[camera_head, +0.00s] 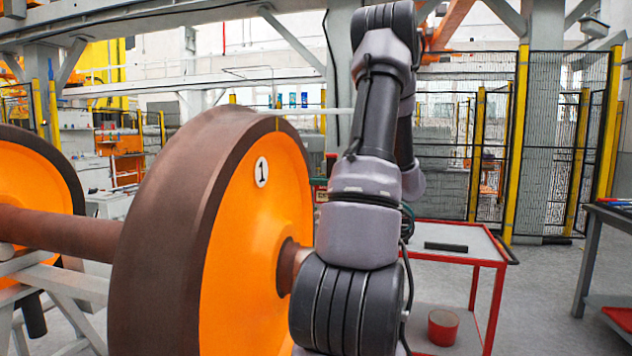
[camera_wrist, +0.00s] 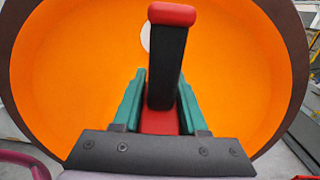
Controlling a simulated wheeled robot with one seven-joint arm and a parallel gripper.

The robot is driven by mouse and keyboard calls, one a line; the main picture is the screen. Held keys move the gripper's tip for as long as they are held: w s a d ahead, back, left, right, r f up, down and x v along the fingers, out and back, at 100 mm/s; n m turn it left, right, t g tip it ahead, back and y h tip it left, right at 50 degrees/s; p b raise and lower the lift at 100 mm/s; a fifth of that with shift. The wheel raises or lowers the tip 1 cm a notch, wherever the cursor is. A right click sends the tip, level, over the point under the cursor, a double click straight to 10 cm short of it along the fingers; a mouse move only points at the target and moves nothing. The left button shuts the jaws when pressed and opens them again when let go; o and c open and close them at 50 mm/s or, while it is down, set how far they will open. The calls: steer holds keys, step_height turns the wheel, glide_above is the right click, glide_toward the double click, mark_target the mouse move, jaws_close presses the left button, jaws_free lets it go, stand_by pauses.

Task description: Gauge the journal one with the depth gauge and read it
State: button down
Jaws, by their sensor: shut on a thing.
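The orange wheel (camera_head: 250,230) with a dark brown rim carries a white number 1 plate (camera_head: 262,172). The brown journal (camera_head: 290,268) sticks out of its hub toward my arm, which partly hides it. In the wrist view, my gripper (camera_wrist: 160,100) has green fingers shut on a black and red piece, which I take for the depth gauge (camera_wrist: 166,65). The gauge stands out ahead of the fingers with its red end in front of the orange wheel face (camera_wrist: 80,75). The journal cannot be made out there. No reading is visible. My arm hides the gripper in the head view.
A red-framed cart (camera_head: 470,258) stands right of my arm, with a black bar (camera_head: 446,247) on top and a red cylinder (camera_head: 443,327) on its lower shelf. A second wheel (camera_head: 40,180) and the axle (camera_head: 60,230) lie left. A grey bench (camera_head: 608,225) stands far right.

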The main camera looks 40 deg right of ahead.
steer(key=shift+s+f, duration=0.1)
steer(key=shift+f, duration=2.65)
steer(key=shift+d+f, duration=0.1)
steer(key=shift+f, duration=2.15)
steer(key=shift+r, duration=0.15)
steer(key=shift+r, duration=4.35)
